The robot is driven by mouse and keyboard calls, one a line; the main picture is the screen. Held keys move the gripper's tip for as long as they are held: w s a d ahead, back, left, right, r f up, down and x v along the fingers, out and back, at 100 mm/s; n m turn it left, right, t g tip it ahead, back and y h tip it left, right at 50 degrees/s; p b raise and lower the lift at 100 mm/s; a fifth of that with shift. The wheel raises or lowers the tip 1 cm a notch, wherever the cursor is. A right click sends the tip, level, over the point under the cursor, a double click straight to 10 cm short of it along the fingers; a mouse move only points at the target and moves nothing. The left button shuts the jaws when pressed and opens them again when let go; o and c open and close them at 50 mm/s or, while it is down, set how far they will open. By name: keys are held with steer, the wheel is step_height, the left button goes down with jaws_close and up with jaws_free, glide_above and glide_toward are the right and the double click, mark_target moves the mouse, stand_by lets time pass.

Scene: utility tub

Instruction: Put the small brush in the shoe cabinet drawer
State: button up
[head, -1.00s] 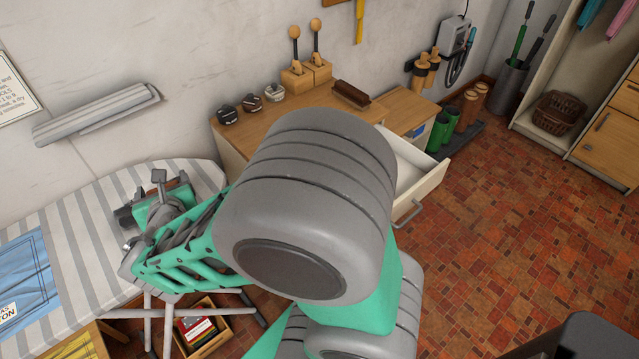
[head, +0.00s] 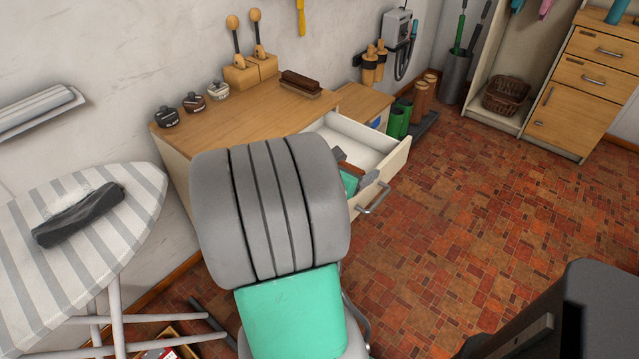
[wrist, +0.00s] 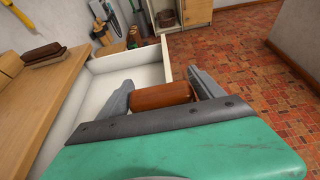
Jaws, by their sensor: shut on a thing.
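My gripper (wrist: 162,88) is shut on the small brush (wrist: 163,97), whose brown rounded body shows between the two grey fingers in the wrist view. Its bristles are hidden. The shoe cabinet (head: 222,121) has its white drawer (head: 399,161) pulled open. In the head view my gripper is by the open drawer, partly hidden behind my arm. In the wrist view the brush appears over the drawer, near its front end (wrist: 167,61). I cannot tell its exact height. The visible drawer interior looks empty.
A larger brown brush (head: 302,84) lies on the cabinet top beside several small tins (head: 192,102) and wooden holders (head: 240,74). A dark object (head: 80,214) lies on the striped ironing board (head: 140,200) at left. The tiled floor at right is open.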

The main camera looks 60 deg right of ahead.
steer(key=shift+s+d+f+g+b, duration=0.3)
steer(key=shift+s+d+f, duration=0.2)
steer(key=shift+d, duration=0.1)
steer(key=w+d+f+b, duration=0.2)
steer(key=w+d+f, duration=0.2)
steer(key=w+d+f+b, duration=0.1)
steer(key=w+d+f, duration=0.4)
steer(key=shift+w+f+b, duration=0.2)
steer(key=shift+w+b, duration=0.1)
steer(key=shift+b, duration=0.05)
steer(key=shift+f+b, duration=0.45)
steer(key=shift+f, duration=1)
steer(key=shift+f, duration=0.1)
steer(key=o, duration=1.5)
steer(key=shift+c, duration=0.2)
